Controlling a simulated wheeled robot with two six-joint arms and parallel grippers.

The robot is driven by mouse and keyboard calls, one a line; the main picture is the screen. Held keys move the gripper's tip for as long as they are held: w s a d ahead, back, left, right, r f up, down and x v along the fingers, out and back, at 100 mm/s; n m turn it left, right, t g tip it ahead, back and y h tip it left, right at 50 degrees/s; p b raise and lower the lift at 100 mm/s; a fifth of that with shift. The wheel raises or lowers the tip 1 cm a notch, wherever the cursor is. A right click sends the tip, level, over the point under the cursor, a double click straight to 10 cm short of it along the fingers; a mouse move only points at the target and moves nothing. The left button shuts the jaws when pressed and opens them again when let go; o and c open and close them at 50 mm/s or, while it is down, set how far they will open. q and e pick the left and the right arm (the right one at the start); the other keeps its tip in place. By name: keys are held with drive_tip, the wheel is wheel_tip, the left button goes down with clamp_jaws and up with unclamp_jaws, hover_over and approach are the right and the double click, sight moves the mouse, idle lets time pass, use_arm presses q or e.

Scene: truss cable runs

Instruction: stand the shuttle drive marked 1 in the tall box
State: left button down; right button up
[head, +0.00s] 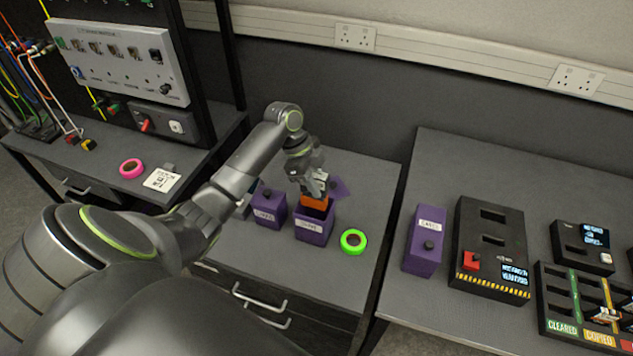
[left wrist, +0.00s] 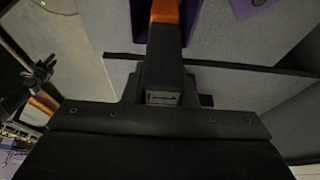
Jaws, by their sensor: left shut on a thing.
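My left gripper (head: 311,184) is above the middle purple box (head: 312,229) and is shut on an orange and dark shuttle drive (head: 314,202). The drive is at the box's open top; how deep it reaches inside is hidden. A purple piece (head: 341,188) shows behind the gripper, perhaps a lid. My right gripper is not in view.
A purple box with a black knob (head: 268,208) stands left of the middle box. Green tape (head: 353,241) lies right of it.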

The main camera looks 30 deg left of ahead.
use_arm(q)
drive_tip(key=shift+f, duration=0.8)
idle(0.5)
drive_tip(key=shift+f+b, duration=1)
drive_tip(key=shift+f, duration=0.15)
drive_tip(key=shift+f+b, duration=2.9)
drive_tip(key=shift+f, duration=1.5)
idle(0.3)
drive_tip(key=c, duration=1.1)
unclamp_jaws()
drive_tip(key=c, duration=0.3)
